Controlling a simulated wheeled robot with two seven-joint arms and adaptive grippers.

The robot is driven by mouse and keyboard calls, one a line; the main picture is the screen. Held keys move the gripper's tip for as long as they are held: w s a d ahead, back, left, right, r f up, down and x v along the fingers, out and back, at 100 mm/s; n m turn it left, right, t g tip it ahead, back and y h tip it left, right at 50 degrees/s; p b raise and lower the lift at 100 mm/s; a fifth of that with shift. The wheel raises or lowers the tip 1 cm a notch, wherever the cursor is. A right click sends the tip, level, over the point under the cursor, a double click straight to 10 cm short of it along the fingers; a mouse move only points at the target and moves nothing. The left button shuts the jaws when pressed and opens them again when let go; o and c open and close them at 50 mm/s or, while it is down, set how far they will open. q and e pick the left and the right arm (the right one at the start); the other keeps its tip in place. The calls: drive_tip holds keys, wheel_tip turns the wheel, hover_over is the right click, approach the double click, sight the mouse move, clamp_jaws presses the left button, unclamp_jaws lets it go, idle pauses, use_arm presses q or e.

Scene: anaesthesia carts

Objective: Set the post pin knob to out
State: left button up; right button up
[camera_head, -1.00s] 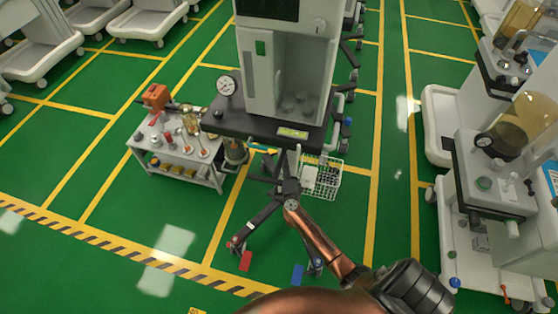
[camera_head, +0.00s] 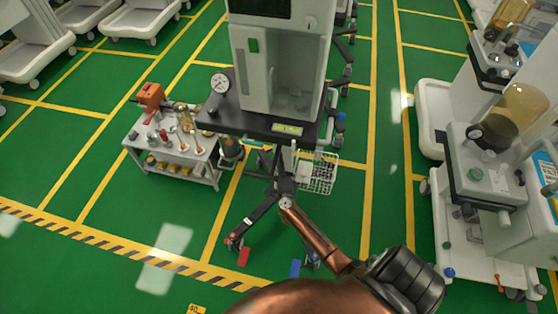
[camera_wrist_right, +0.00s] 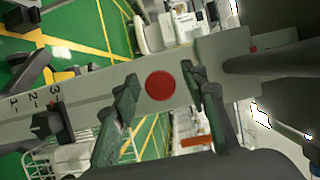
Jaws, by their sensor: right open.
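In the right wrist view a grey post (camera_wrist_right: 95,85) marked 3, 2, 1 runs across the picture. A round red disc, seemingly the face of the post pin knob (camera_wrist_right: 160,85), shows on it. My right gripper (camera_wrist_right: 160,92) is open, one dark finger on each side of the red disc; I cannot tell whether they touch it. A small black knob or clamp (camera_wrist_right: 50,125) sits lower left. In the head view my right gripper (camera_head: 285,178) is under the front of the anaesthesia cart (camera_head: 285,60), by a thin upright post (camera_head: 294,158). My left gripper is not in view.
A white wire basket (camera_head: 322,175) hangs just right of the gripper. A small side table (camera_head: 175,150) with an orange box stands to the left. A pressure gauge (camera_head: 220,83) is on the cart's left. More carts stand at the right; green floor is open in front.

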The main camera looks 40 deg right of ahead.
drive_tip(key=v, duration=1.2)
drive_tip(key=shift+s, duration=0.1)
